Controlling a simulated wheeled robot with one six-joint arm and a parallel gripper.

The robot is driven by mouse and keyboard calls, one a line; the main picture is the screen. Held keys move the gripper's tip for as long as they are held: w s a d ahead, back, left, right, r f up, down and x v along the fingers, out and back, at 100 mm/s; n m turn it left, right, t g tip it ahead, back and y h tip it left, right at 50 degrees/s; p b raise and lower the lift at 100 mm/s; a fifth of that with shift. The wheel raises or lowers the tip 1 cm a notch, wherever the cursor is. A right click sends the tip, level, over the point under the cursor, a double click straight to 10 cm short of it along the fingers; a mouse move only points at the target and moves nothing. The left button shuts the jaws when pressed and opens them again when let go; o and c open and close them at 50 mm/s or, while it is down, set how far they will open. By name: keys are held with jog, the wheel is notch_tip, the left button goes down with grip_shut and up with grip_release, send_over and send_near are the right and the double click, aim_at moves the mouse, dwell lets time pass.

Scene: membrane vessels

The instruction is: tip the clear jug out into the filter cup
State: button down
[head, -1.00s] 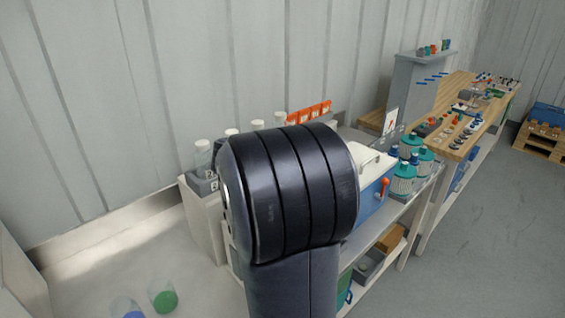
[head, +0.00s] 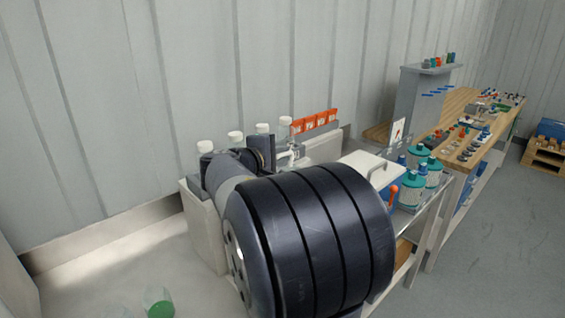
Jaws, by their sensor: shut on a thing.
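My arm's large black joint fills the middle and lower front of the head view. Farther along, a grey link and a dark wrist part of mine reach toward the row of white-capped bottles. My gripper's fingers do not show, and I cannot see what is in them. I cannot make out the clear jug or the filter cup, which may be hidden behind my arm. A clear vessel with green contents (head: 158,303) stands at the bottom left, and I cannot tell whether it belongs to the task.
White-capped bottles (head: 205,147) stand in a row along the wall, with orange tags (head: 315,118) behind. A white-lidded box (head: 370,167) and teal-capped jars (head: 418,152) are right of my arm. A wooden bench (head: 468,150) lies beyond.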

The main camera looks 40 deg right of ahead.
jog(key=shift+s+a+r+h+b, duration=0.15)
jog(key=shift+a+h+b, duration=0.35)
jog(key=shift+b, duration=0.7)
jog(key=a+h+b, duration=0.1)
jog(key=b, duration=0.4)
jog(key=shift+s+a+r+t+h, duration=0.2)
jog(key=shift+a+r+t+h, duration=0.1)
jog(key=shift+a+r+h, duration=0.1)
jog(key=a+h+b, duration=0.1)
jog(key=b, duration=0.2)
jog(key=a+b, duration=0.1)
jog(key=b, duration=0.2)
jog(key=shift+s+r+t+h, duration=0.2)
jog(key=shift+s+t+h, duration=0.1)
jog(key=shift+h, duration=0.1)
jog(key=a+b, duration=0.1)
jog(key=b, duration=0.1)
jog(key=a+h+b, duration=0.1)
jog(key=b, duration=0.2)
jog(key=shift+s+h, duration=0.2)
jog(key=shift+h, duration=0.1)
jog(key=shift+s+a+t+h+b, duration=0.1)
jog(key=shift+a+t+h+b, duration=0.15)
jog(key=shift+b, duration=0.75)
jog(key=shift+s+a+h+b, duration=0.15)
jog(key=shift+a+h+b, duration=0.45)
jog(key=shift+b, duration=1)
jog(key=shift+a+r, duration=0.1)
jog(key=shift+r, duration=0.05)
